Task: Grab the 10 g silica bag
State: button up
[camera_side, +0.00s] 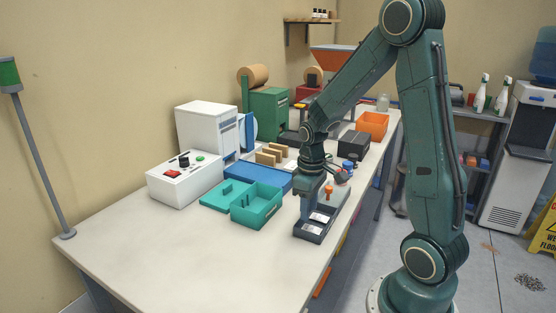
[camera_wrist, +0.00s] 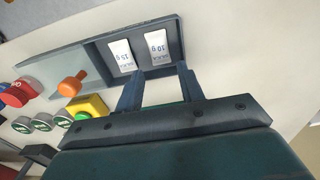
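In the wrist view a white bag printed 10 g (camera_wrist: 155,46) lies in the right part of a dark shallow tray (camera_wrist: 177,28). A similar white bag printed 15 g (camera_wrist: 122,55) lies just left of it. In the side view the tray (camera_side: 304,237) is near the table's front edge, with two white bags in it, their print too small to read. My gripper (camera_wrist: 160,70) is open and empty, its two fingers apart beside the tray's near rim, with the 10 g bag beyond the gap between them. My gripper also shows above the tray in the side view (camera_side: 306,212).
In the side view an open teal box (camera_side: 268,222) stands left of the tray. The table's front left is clear.

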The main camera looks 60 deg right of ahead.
aim_at(308, 226)
jog(key=shift+f, duration=2.5)
jog(key=c, duration=0.7)
